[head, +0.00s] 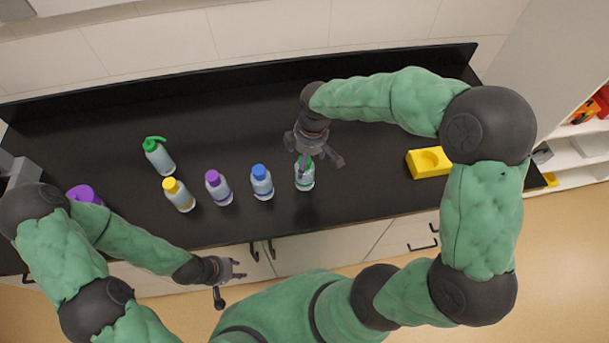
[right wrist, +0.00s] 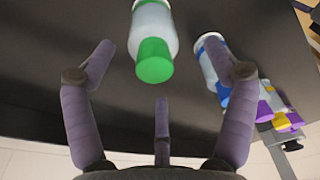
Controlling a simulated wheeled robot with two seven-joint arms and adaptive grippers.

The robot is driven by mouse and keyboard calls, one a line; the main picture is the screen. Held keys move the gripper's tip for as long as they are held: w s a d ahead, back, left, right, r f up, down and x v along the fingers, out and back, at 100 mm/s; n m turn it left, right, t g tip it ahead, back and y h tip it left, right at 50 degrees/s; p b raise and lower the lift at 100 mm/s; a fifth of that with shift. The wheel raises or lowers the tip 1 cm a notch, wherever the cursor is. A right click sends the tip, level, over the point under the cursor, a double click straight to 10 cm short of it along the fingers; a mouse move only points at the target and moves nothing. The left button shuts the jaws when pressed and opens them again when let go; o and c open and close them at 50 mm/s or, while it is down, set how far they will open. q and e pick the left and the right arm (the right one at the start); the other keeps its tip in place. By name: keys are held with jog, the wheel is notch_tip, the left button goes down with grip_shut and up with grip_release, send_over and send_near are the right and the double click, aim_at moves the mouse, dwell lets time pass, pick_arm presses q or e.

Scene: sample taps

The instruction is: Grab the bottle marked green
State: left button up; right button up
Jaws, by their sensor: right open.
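The green-marked bottle (head: 304,176) has a pale body and a green cap and stands at the right end of a row on the black counter. In the right wrist view its green cap (right wrist: 154,62) lies ahead, between the spread fingers. My right gripper (head: 318,158) is above this bottle and partly hides its top; it is open with nothing held. Its fingers also show in the right wrist view (right wrist: 165,90), apart from the bottle. My left gripper (head: 238,270) is in front of the counter's front edge, away from the bottles; its fingers look spread and empty.
Left of the green bottle stand the blue (head: 262,182), purple (head: 218,188) and yellow (head: 178,195) capped bottles. A bottle with a green spout (head: 158,156) stands behind them. A yellow block (head: 428,162) lies at the right.

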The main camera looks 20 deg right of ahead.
jog(key=f, duration=0.3)
jog(key=w+f, duration=0.1)
jog(key=f, duration=0.1)
jog(key=shift+b, duration=0.4)
jog(key=c, duration=1.7)
grip_shut()
jog(key=shift+r, duration=0.15)
